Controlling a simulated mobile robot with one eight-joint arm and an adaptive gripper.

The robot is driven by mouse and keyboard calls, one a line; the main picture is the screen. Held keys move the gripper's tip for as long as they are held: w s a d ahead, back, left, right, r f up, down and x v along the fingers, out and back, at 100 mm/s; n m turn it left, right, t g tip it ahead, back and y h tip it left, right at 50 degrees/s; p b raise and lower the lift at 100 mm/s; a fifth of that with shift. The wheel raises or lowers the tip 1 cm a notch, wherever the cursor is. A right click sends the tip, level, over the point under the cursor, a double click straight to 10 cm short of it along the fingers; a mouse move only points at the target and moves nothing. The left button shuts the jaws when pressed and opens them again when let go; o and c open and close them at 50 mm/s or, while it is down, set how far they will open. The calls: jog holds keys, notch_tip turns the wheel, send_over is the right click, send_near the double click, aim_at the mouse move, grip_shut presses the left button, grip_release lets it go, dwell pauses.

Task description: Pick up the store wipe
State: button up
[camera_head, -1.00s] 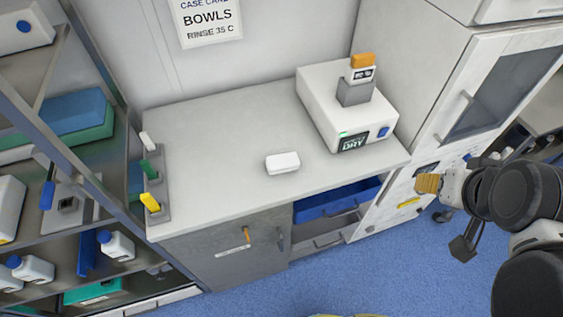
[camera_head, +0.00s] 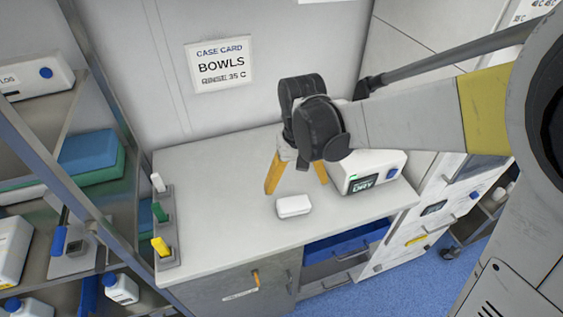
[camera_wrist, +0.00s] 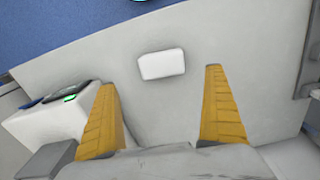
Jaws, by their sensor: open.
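The wipe looks like a small white rounded block (camera_head: 294,206) lying flat on the grey counter (camera_head: 215,175), near its front edge. It also shows in the wrist view (camera_wrist: 161,64), ahead of and between my two yellow fingers. My gripper (camera_head: 297,186) is over the counter, open and empty, with its fingers pointing down. In the head view the fingers are just behind the white block, apart from it. My arm hides part of the back of the counter.
A white machine with a "DRY" display (camera_head: 368,172) stands close to the right of my gripper. A grey holder (camera_head: 163,227) with white, green and yellow items stands at the counter's left end. A shelf rack (camera_head: 103,137) is at the left. The counter's middle left is clear.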

aim_at(294, 203)
notch_tip(294, 203, down, 4)
jog(key=shift+r+b, duration=0.1)
jog(key=shift+b, duration=0.45)
jog(key=f+b, duration=0.1)
jog(key=f, duration=0.1)
jog(key=f+b, duration=0.1)
jog(key=f, duration=0.2)
jog(key=shift+s+a+f+b, duration=0.15)
jog(key=shift+a+f+b, duration=0.1)
jog(key=shift+b, duration=0.15)
jog(key=shift+r, duration=0.1)
jog(key=c, duration=0.9)
